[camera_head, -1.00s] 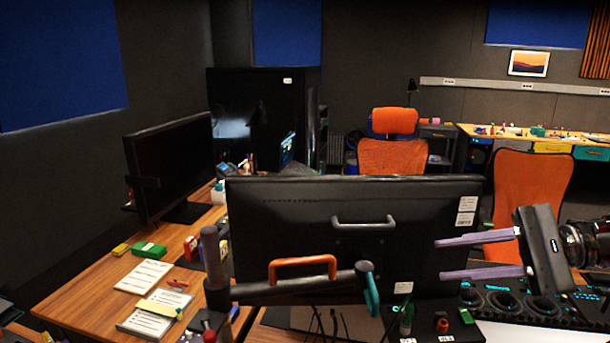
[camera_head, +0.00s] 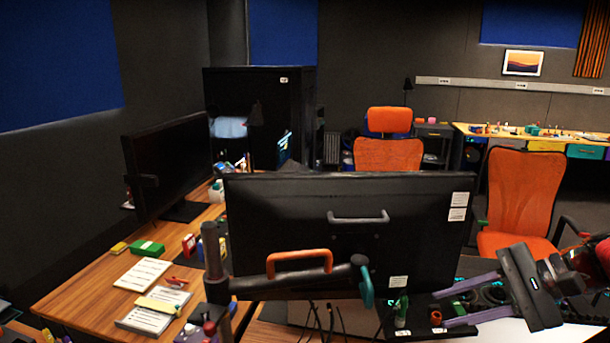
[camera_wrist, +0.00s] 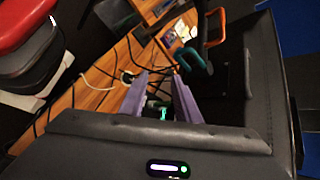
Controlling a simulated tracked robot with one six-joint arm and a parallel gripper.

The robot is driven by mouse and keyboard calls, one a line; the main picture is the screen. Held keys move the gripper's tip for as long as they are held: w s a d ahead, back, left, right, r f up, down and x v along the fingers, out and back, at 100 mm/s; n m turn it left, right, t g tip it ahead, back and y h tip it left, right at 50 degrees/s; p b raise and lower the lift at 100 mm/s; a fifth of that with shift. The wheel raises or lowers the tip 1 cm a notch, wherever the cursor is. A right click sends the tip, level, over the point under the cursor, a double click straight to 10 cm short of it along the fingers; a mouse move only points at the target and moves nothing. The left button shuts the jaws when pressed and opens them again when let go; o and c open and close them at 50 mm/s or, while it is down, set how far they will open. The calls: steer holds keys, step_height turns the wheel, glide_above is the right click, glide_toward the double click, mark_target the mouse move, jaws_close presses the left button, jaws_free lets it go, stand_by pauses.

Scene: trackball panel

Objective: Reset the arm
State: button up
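My gripper (camera_head: 441,308) is at the lower right in the head view, with its two purple fingers apart and nothing visible between them. My gripper partly hides the panel's dark trackballs. In the wrist view the gripper fingers (camera_wrist: 160,80) are also spread, with cables and the wooden desk (camera_wrist: 92,98) behind them. A small green-lit item shows between them, too blurred to name.
An orange handle (camera_head: 300,256) and a teal hook (camera_head: 366,285) sit on the monitor's arm. Loose cables hang below the monitor. Orange chairs (camera_head: 520,190) stand behind. Papers (camera_head: 143,274) and small items lie on the left desk.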

steer(key=s+a+f+n+g+h, duration=0.1)
steer(key=s+a+f+n+h, duration=0.1)
steer(key=s+f+n+h, duration=0.5)
steer(key=s+a+n+t+h, duration=0.2)
steer(key=s+a+n+h, duration=0.1)
steer(key=a, duration=0.5)
steer(key=shift+s+a+f+n+t, duration=0.2)
steer(key=shift+s+a+n+t, duration=0.1)
steer(key=shift+s+n, duration=0.7)
steer(key=shift+w, duration=0.1)
stand_by(0.4)
